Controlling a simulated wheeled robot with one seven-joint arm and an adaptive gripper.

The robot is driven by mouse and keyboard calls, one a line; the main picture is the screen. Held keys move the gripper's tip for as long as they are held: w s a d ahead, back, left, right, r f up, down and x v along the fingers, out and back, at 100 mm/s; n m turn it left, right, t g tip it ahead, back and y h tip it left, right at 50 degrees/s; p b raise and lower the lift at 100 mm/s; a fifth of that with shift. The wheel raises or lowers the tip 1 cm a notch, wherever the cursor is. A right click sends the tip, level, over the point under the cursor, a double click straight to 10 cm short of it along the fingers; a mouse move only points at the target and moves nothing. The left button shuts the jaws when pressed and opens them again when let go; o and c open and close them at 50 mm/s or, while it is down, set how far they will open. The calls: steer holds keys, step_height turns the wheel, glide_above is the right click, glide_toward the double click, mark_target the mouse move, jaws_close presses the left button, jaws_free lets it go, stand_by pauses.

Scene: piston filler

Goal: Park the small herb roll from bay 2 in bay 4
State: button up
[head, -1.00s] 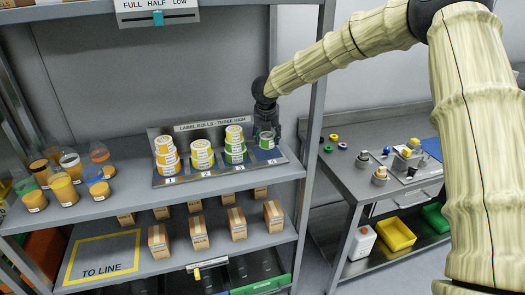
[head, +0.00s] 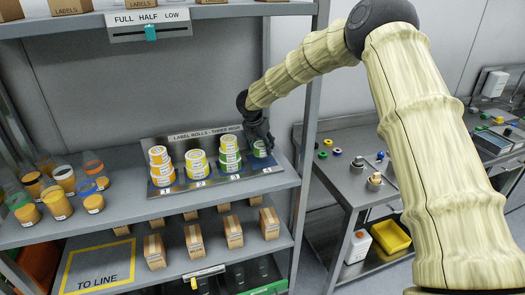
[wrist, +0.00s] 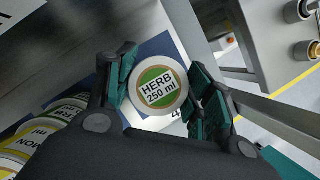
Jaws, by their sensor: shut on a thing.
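The small herb roll (wrist: 160,84) has a white rim, a green band and the words "HERB 250 ml" on its top. My gripper (wrist: 160,92) is shut on it, one finger on each side. It is at bay 4 of the label-roll stand (head: 218,183), at the stand's right end. In the wrist view, bay 4's blue pad (wrist: 157,45) and part of its number show around the roll. The head view also shows the roll (head: 261,149) under my gripper (head: 257,137). I cannot tell whether its underside touches the pad.
Bay 1 holds a yellow and orange stack (head: 161,168), bay 2 a yellow stack (head: 196,166), and bay 3 a green-labelled stack (head: 230,153) close left of my gripper. A shelf post (head: 308,110) rises on the right.

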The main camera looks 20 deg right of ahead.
mark_target(262, 152)
steer(key=shift+f+p, duration=0.5)
steer(key=shift+f, duration=1.1)
steer(key=o, duration=1.1)
steer(key=shift+f, duration=0.1)
steer(key=shift+r, duration=0.2)
steer(key=b+v, duration=0.3)
steer(key=v, duration=0.9)
steer(key=shift+b, duration=0.3)
steer(key=shift+d, duration=0.1)
